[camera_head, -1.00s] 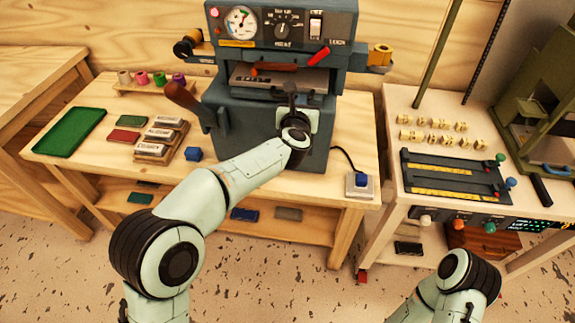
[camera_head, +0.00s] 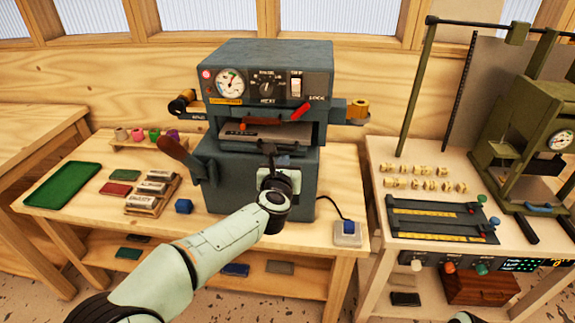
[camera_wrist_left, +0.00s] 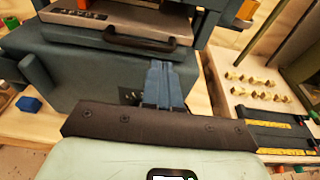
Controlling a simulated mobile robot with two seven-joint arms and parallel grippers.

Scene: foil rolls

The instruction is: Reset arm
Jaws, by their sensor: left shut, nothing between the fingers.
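My left gripper (camera_head: 268,153) is in front of the grey foil press (camera_head: 265,75), its fingers pointing at the machine's front. In the left wrist view the gripper (camera_wrist_left: 158,68) has its fingers together, with nothing between them. It is just below the press's opening, where a flat plate with a dark handle (camera_wrist_left: 140,42) shows. I cannot tell whether the fingertips touch the press. My right gripper is not in view; only a small bit of my right arm shows at the bottom edge.
On the wooden bench are a green tray (camera_head: 63,184), several foil rolls (camera_head: 138,135), a rack of type blocks (camera_head: 152,192), a blue cube (camera_head: 183,206) and a button box (camera_head: 347,233). A second bench with brass spools (camera_head: 430,185) and a green machine (camera_head: 530,130) stands right.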

